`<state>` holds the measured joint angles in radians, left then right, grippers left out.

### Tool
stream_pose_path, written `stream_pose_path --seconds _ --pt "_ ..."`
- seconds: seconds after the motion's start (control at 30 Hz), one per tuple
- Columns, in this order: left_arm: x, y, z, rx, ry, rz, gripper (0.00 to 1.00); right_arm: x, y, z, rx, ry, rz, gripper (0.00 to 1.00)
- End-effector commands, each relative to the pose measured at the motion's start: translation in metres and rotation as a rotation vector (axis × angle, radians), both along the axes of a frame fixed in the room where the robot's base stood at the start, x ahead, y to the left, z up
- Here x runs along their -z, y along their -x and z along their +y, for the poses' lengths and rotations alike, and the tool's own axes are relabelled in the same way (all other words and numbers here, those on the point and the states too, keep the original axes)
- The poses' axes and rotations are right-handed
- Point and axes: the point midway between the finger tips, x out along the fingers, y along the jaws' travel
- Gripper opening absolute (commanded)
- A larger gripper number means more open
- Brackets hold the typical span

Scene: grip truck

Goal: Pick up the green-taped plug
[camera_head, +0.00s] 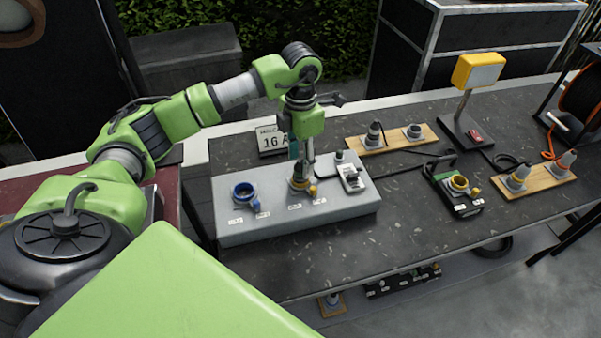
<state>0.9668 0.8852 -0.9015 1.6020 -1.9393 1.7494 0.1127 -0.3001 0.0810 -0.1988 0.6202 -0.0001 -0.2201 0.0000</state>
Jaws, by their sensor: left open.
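My left gripper (300,172) points straight down over the grey box (300,225), right at the yellow socket (300,185) on its top. It is open, but its fingertips are small and I cannot tell whether they touch anything. I cannot make out green tape on any plug. Grey plugs stand on two wooden boards: a dark-topped one (374,134) on the back board and two pale ones, one (519,176) and another (566,161), on the right board. My right gripper is not in view.
A blue socket (243,193) and a grey handheld device (351,179) are on the box. A yellow-headed lamp (479,71), a black socket unit (455,186) and cables occupy the right of the dark table (400,240). The table's front middle is clear.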

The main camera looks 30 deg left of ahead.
Motion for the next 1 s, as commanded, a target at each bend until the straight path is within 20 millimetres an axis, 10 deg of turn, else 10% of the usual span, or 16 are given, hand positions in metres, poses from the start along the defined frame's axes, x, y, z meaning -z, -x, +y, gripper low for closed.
stream_pose_path --seconds 0.47,0.63,1.0 --pt "0.031 0.000 -0.001 0.001 0.000 -0.001 0.42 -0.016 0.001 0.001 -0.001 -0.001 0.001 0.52" --pt "0.031 0.000 -0.001 0.001 0.000 -0.001 0.01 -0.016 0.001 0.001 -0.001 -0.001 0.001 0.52" --pt "0.029 -0.001 0.000 0.000 0.001 -0.002 0.00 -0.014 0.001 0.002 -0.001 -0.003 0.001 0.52"
